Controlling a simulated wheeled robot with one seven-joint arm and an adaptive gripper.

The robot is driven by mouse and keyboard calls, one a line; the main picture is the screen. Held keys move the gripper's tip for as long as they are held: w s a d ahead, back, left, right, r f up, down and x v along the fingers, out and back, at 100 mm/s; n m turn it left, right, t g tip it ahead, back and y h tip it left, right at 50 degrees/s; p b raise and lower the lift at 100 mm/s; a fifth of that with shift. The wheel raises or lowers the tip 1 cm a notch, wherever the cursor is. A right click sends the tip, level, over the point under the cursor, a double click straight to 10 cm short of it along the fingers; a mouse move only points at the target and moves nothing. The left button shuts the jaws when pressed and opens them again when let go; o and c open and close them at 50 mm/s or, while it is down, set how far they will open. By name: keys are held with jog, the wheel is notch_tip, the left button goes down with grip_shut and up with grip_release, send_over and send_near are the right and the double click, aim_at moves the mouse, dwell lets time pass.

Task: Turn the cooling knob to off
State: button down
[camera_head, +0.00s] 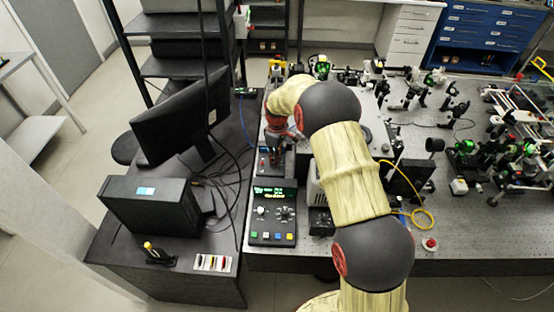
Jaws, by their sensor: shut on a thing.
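My gripper (276,156) points down onto a small dark box with a blue display (264,161) on the bench's left part. Its fingers are shut on what appears to be the cooling knob on that box. The knob is hidden behind the fingers, so its pointer and setting cannot be read. My arm reaches over from the lower right and hides part of the bench.
A control unit (259,240) with a green-lit display, dials and coloured buttons stands just in front. A monitor (182,115) and a black box (147,206) stand on the left desk. Optics (468,147) and a yellow cable (424,226) lie right of my arm.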

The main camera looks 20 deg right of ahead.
jog(key=shift+w+r, duration=0.1)
dwell(0.4)
jog(key=c, duration=1.7)
grip_release()
jog(key=shift+c, duration=0.2)
notch_tip(320, 180, up, 12)
